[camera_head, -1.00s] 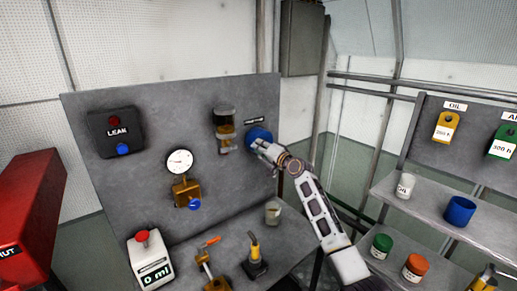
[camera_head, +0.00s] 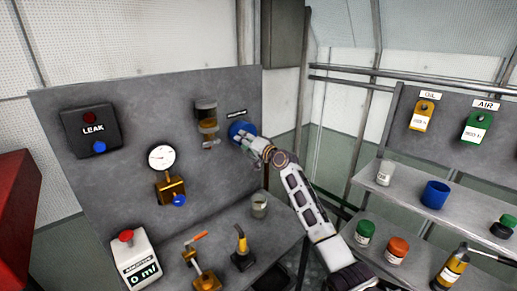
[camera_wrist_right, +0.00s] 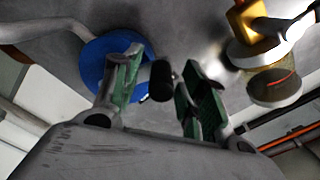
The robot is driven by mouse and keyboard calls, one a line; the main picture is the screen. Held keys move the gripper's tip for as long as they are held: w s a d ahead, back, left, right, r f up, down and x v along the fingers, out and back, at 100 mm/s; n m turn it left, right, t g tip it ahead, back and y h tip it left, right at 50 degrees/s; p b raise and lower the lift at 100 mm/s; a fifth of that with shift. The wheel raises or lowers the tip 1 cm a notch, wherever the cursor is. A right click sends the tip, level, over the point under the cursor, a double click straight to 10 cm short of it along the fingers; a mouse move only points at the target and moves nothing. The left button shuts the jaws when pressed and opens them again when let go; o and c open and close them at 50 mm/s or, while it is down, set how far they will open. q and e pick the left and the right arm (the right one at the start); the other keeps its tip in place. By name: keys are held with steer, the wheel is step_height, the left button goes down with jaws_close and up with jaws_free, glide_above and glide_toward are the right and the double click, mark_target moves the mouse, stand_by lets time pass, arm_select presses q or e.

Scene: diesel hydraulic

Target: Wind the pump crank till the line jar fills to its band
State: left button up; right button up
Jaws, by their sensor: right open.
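The pump's blue round crank wheel (camera_head: 241,130) is on the upright grey panel, and it also shows in the wrist view (camera_wrist_right: 92,66). A black knob (camera_wrist_right: 161,82) shows in front of it. My right gripper (camera_head: 251,143) is at the wheel; in the wrist view its green-padded fingers (camera_wrist_right: 160,92) are open, on either side of the knob. I cannot tell whether they touch it. The line jar (camera_head: 206,114) is left of the wheel. In the wrist view the clear jar (camera_wrist_right: 276,88) has a red band; its fluid level is unclear. My left gripper is not in view.
The panel also carries a LEAK box (camera_head: 93,130) and a gauge (camera_head: 161,158). Below stand a 0 ml meter (camera_head: 136,259), an orange-handled valve (camera_head: 204,276), a yellow-handled part (camera_head: 242,250) and a clear cup (camera_head: 259,205). A shelf with a blue cup (camera_head: 435,195) is at right.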

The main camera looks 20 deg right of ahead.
steer(key=v, duration=1.1)
steer(key=shift+s, duration=0.25)
stand_by(1.3)
